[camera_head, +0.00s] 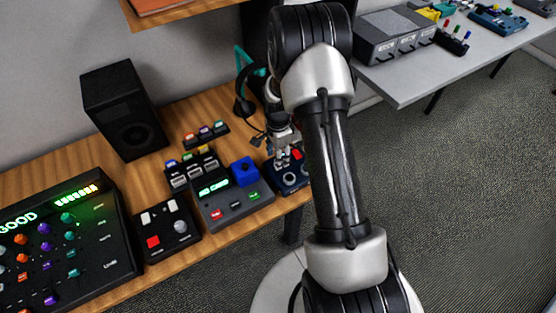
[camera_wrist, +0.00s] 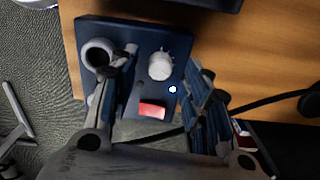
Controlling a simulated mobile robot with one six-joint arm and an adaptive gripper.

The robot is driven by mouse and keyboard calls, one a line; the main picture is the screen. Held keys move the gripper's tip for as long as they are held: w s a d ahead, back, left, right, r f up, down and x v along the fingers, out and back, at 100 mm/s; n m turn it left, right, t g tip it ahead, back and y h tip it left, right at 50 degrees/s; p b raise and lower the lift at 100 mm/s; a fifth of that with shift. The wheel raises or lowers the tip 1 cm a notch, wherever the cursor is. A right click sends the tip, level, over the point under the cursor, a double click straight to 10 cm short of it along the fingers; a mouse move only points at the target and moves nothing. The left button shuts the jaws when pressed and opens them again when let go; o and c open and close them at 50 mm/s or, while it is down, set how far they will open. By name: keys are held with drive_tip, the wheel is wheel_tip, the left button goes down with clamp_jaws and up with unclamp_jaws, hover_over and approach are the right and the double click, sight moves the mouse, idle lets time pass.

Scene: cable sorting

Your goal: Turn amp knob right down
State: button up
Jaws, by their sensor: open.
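The amp is a small dark blue box (camera_wrist: 142,36) on the wooden desk near its edge; in the head view it (camera_head: 291,186) is partly hidden under my gripper. On its top are a pale ribbed round knob (camera_wrist: 161,66), a red rocker switch (camera_wrist: 152,111), a small lit white light (camera_wrist: 172,89) and a grey ring-shaped part (camera_wrist: 97,54). My gripper (camera_wrist: 163,62) is open over the amp, also showing in the head view (camera_head: 287,156). The knob shows between the two fingertips, with visible gaps on both sides. I cannot tell the height of the fingertips above it.
Left of the amp stands a grey device (camera_head: 232,209) with a blue knob and green display. Further left are a small pad box (camera_head: 167,232), a large mixer (camera_head: 110,262) and a black speaker (camera_head: 124,110). Headphones (camera_head: 243,106) hang behind the amp; a black cable (camera_wrist: 262,101) runs nearby.

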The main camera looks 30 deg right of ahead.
drive_tip(key=shift+f, duration=0.8)
drive_tip(key=shift+c, duration=0.3)
clamp_jaws()
